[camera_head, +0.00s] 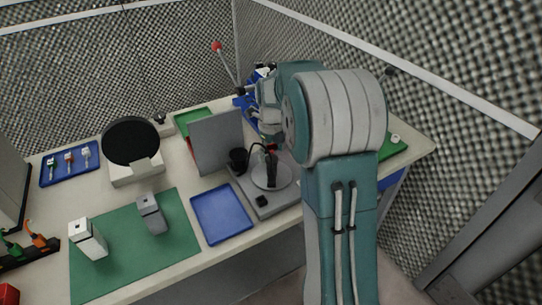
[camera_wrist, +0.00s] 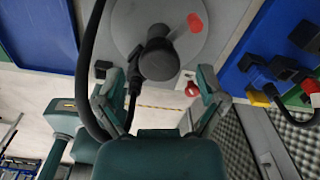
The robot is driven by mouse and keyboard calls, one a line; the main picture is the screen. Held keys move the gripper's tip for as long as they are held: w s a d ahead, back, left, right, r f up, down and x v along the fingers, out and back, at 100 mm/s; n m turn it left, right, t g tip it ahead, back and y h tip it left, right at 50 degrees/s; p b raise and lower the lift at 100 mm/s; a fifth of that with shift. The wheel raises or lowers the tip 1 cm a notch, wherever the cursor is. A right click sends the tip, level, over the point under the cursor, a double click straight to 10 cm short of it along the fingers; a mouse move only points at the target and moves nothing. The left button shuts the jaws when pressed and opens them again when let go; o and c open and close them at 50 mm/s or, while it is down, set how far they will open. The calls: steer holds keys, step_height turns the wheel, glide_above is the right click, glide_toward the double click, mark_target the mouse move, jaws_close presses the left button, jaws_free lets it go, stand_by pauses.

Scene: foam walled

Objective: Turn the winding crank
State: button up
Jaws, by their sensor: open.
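The winding crank shows in the wrist view as a round grey disc (camera_wrist: 185,42) with a black upright knob (camera_wrist: 158,58) on it and a red mark near its edge. In the head view, the disc (camera_head: 283,179) sits on a grey base (camera_head: 262,206) at the front of the table, partly covered by dark parts. My gripper (camera_wrist: 158,88) is open. Its two fingers lie on either side of the knob's near end, with gaps visible on both sides. In the head view my arm hides most of my gripper.
An upright grey panel (camera_head: 216,143) and a black cylinder (camera_head: 238,160) stand left of the crank. An empty blue tray (camera_head: 222,214) lies at front left. In the wrist view, a blue tray (camera_wrist: 262,45) with dark connectors is at right, and a black cable (camera_wrist: 86,70) passes left of my gripper.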

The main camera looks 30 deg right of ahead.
mark_target(271, 157)
step_height(271, 157, up, 11)
steer(key=shift+f, duration=0.2)
steer(key=shift+a, duration=0.1)
stand_by(0.4)
steer(key=s+a+r+n+t, duration=0.1)
steer(key=s+a+r+n, duration=0.2)
steer(key=s+a+n, duration=0.4)
steer(key=s+a+r+n+t, duration=0.25)
steer(key=s+n, duration=0.35)
steer(key=n, duration=0.3)
steer(key=s+a+f+n+t, duration=0.1)
steer(key=s+a+f+n, duration=0.1)
steer(key=s+n, duration=0.4)
steer(key=s+a+f+n+t, duration=0.1)
steer(key=s+a+n, duration=0.1)
steer(key=s+n, duration=0.5)
steer(key=n, duration=0.3)
steer(key=shift+a+f+n, duration=0.3)
steer(key=shift+a+f, duration=0.05)
